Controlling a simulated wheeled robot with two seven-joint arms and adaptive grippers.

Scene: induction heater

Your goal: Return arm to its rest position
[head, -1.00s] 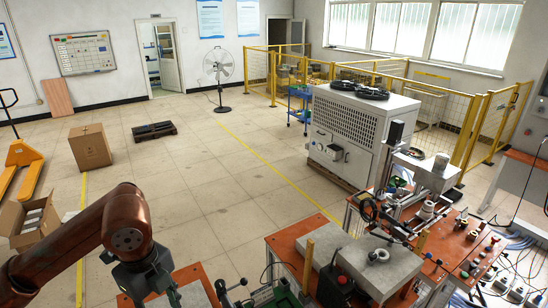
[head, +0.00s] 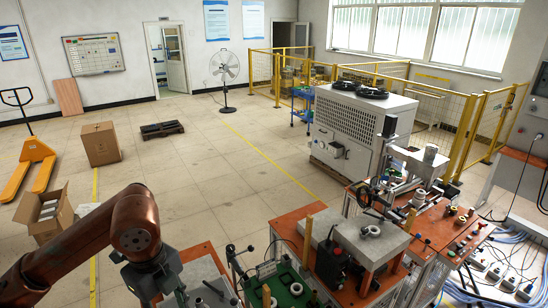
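My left arm, with copper-coloured links (head: 135,225), comes in from the lower left. My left gripper (head: 172,299) is dark and points down at the bottom edge, over or in front of a bench with a grey top; its fingertips are cut off or too unclear to show whether it is open. I see nothing clearly held in it. My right arm and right gripper are not in view.
An orange-topped workbench (head: 290,222) with a grey slab (head: 368,243) and a green tray (head: 283,283) stands close at lower right. Machine fittings (head: 420,200) stand beyond it. A cardboard box (head: 101,144) and yellow pallet jack (head: 30,170) are at left. The middle floor is clear.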

